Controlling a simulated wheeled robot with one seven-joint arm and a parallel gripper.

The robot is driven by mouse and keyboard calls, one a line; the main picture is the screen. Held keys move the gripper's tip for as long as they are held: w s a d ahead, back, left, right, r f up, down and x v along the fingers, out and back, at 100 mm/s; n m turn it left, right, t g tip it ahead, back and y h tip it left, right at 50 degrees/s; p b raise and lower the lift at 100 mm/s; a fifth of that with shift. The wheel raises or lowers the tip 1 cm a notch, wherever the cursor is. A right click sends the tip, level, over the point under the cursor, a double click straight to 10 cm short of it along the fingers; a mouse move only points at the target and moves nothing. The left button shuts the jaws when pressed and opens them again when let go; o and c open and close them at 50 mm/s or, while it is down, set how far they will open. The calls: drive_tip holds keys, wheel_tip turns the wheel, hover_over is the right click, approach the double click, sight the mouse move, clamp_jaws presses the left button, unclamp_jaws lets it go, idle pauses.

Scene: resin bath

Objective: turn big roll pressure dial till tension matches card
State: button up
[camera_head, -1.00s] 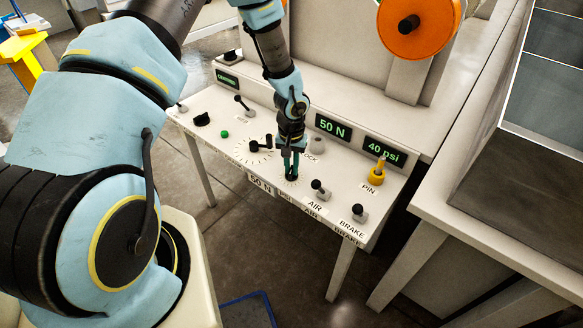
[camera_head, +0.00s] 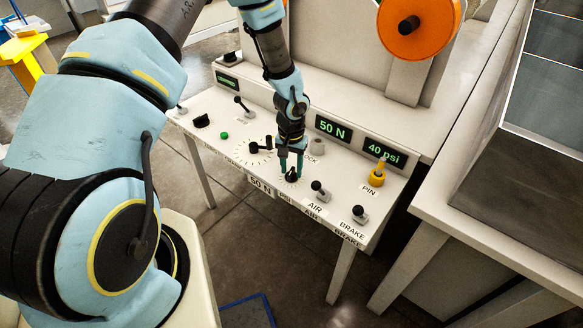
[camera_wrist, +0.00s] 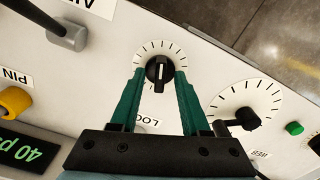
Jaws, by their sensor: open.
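My gripper (camera_head: 291,168) is open above the front of the control panel. Its two green fingers stand on either side of a small black dial knob (camera_head: 291,176) with a ring of tick marks. In the wrist view the fingers (camera_wrist: 158,82) flank this knob (camera_wrist: 160,72), with gaps beside it. The knob's white pointer line runs along the picture's vertical. A card reading 50 N (camera_head: 262,187) is on the panel's front edge. A green display (camera_head: 333,127) reads 50 N, and another display (camera_head: 384,151) reads 40 psi. The dial's own name is not readable.
A black-handled dial (camera_head: 255,147) with a larger scale is left of my gripper. The air lever (camera_head: 319,190), brake lever (camera_head: 359,213) and yellow pin (camera_head: 377,176) stand to the right. A grey knob (camera_head: 317,146) is behind. A green button (camera_head: 224,135) is further left.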

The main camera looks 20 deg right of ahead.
sight(291, 171)
wheel_tip(291, 171, up, 11)
drive_tip(key=b, duration=0.1)
drive_tip(key=shift+b, duration=0.35)
drive_tip(key=shift+f, duration=0.1)
drive_tip(key=shift+a, duration=0.1)
drive_tip(key=s+a+r+n, duration=0.1)
drive_tip(key=a+r, duration=0.4)
drive_tip(key=a, duration=0.5)
drive_tip(key=s+a+r+n+t, duration=0.1)
drive_tip(key=a+r+n, duration=0.2)
drive_tip(key=a, duration=0.7)
drive_tip(key=s+a+r+n, duration=0.2)
drive_tip(key=a+r+n, duration=0.1)
drive_tip(key=a+r, duration=0.5)
drive_tip(key=shift+a+t, duration=0.3)
drive_tip(key=shift+a, duration=0.7)
drive_tip(key=shift+c, duration=0.2)
idle(1.9)
